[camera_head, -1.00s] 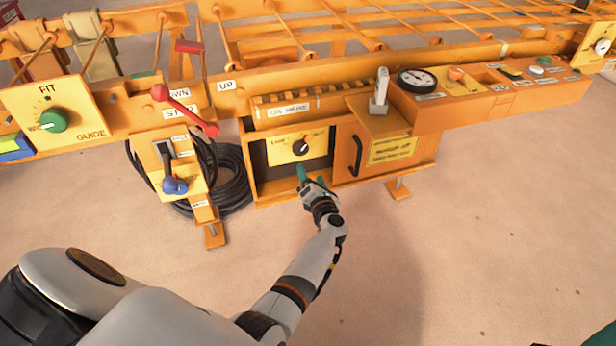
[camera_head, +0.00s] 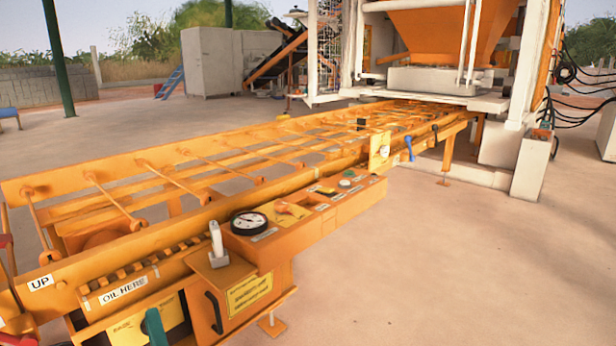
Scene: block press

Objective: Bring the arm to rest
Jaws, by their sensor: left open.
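The rest of my left arm is below the picture. My right gripper is not in view.
The roller conveyor (camera_head: 200,160) runs back to a large press (camera_head: 430,75). The floor at the right (camera_head: 460,270) is clear.

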